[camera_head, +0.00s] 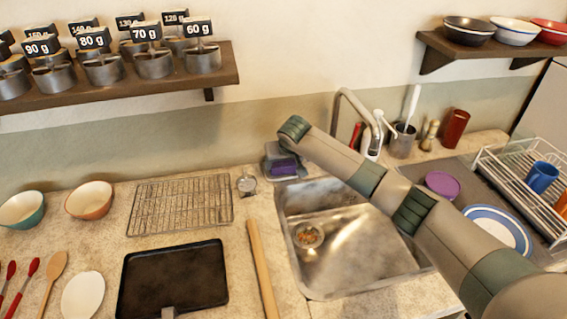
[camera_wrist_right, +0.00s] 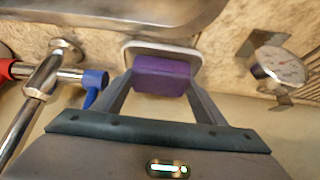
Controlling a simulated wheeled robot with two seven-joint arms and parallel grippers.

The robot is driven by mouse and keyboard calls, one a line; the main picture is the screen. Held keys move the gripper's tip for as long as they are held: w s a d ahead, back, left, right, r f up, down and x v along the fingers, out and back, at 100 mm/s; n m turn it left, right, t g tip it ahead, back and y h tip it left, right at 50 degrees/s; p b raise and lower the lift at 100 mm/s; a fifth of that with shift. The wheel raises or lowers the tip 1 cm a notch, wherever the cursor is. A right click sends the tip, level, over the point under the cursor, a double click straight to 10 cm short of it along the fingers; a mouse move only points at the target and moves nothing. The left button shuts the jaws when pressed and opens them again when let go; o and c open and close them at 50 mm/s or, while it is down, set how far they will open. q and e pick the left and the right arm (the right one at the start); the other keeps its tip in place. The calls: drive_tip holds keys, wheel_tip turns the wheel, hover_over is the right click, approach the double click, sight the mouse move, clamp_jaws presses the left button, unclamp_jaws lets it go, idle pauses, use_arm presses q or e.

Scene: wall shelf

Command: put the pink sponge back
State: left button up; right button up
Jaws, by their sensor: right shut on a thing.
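The sponge (camera_head: 284,167) looks purple rather than pink. It is at the back of the counter, left of the tap and behind the sink's left corner. My right gripper (camera_head: 281,161) reaches down to it from above. In the right wrist view the sponge (camera_wrist_right: 161,76) is between the two fingers, which are shut on it. A pale shallow dish (camera_wrist_right: 160,47) shows around and beyond the sponge. I cannot tell whether the sponge touches the dish. My left gripper is not in view.
The tap (camera_head: 351,96) stands close right of the sponge. A small round dial gauge (camera_head: 247,185) stands close left, with a wire rack (camera_head: 180,205) beyond it. The sink (camera_head: 350,251) is in front. A wooden rolling pin (camera_head: 262,270) lies left of the sink.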

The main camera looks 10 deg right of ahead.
drive_tip(key=shift+f, duration=0.1)
drive_tip(key=o, duration=0.7)
drive_tip(key=shift+c, duration=0.2)
drive_tip(key=b+v, duration=0.2)
drive_tip(key=v, duration=1)
